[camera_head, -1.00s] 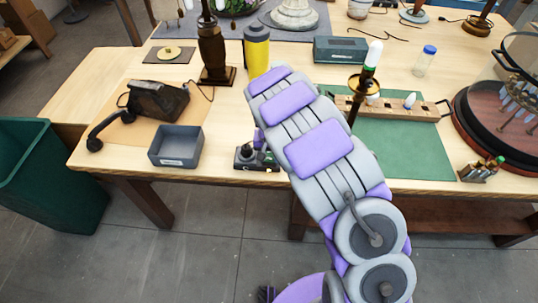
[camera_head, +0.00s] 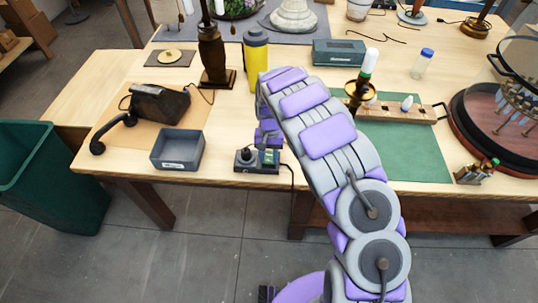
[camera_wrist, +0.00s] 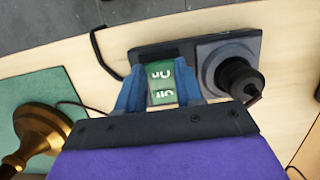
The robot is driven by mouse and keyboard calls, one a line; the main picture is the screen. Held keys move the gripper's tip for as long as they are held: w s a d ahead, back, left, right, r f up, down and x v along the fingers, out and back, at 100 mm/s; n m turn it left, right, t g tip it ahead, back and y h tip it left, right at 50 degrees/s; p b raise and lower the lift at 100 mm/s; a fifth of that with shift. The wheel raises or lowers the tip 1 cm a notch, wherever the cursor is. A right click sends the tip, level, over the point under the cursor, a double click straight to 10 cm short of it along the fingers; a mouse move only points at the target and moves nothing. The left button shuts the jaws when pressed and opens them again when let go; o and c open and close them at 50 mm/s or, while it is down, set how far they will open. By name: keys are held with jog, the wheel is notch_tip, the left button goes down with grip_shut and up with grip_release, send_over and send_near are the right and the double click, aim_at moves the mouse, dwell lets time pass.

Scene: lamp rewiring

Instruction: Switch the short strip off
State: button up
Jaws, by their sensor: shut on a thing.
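The short strip (camera_head: 242,166) is a small dark power strip near the table's front edge; it also shows in the wrist view (camera_wrist: 145,53). A green switch block (camera_wrist: 160,72) with white On and Off lettering, upside down in the wrist view, sits on it. A black plug (camera_wrist: 238,78) stands in the grey socket beside the switch. My gripper (camera_wrist: 159,85) has its blue fingers on either side of the green block, shut on it. In the head view my gripper (camera_head: 268,150) is at the strip's right half. Which side of the switch is pressed I cannot tell.
A grey bin (camera_head: 178,165) stands left of the strip. A yellow bottle (camera_head: 256,55) and a brown lamp base (camera_head: 213,60) stand behind. A green mat (camera_head: 410,160) and a brass candle lamp (camera_wrist: 42,128) lie to the other side. A black cord (camera_head: 291,185) runs over the front edge.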

jog(key=shift+w, duration=0.15)
dwell(0.3)
jog(key=o, duration=1)
jog(key=shift+a, duration=0.1)
jog(key=shift+o, duration=0.2)
jog(key=p+v, duration=0.2)
jog(key=v, duration=1.5)
jog(key=shift+w, duration=0.35)
jog(key=shift+a, duration=0.1)
